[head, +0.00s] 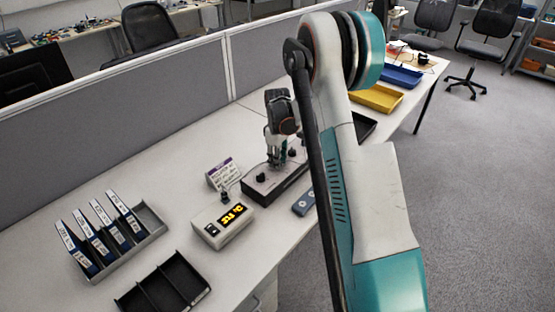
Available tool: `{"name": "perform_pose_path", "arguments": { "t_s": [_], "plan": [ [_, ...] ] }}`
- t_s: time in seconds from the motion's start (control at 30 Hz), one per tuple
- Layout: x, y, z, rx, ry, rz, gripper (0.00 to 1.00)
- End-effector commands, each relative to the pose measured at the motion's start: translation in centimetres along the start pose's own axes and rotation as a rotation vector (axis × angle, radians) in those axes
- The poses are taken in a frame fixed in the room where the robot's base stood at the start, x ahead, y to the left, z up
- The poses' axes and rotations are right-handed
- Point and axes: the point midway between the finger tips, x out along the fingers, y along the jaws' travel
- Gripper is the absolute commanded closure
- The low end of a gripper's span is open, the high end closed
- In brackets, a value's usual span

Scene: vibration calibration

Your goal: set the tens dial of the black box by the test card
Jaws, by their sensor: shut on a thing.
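The black box (268,193), with a pale top, lies on the desk in the middle of the head view. A black dial (260,179) stands on its left end and another dark knob (291,153) shows farther right. My gripper (277,163) points down over the box between these two, shut on a dial whose body its fingers mostly hide. I cannot read any dial marking or tell which dial is the tens. The test card (222,173), white with a purple heading, stands tilted just left of the box; its text is too small to read.
A white meter (222,224) with yellow display digits stands in front. A small blue-grey device (303,202) lies right of the box. A rack (148,220) of blue binders and an empty black tray (165,288) are at left front. A grey partition (110,130) runs behind.

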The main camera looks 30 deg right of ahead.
Motion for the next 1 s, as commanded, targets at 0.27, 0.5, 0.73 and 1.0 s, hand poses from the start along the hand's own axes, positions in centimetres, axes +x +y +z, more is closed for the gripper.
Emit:
{"name": "perform_pose_path", "arguments": {
  "t_s": [0.27, 0.5, 0.73, 1.0],
  "plan": [
    [-0.03, 0.05, -0.04, -0.072, 0.001, 0.001, 0.98],
    [-0.03, 0.05, -0.04, -0.082, 0.001, 0.001, 0.98],
    [-0.03, 0.05, -0.04, -0.081, 0.001, 0.001, 0.72],
    [-0.01, 0.02, -0.02, -0.081, 0.001, 0.001, 0.53]
  ]
}}
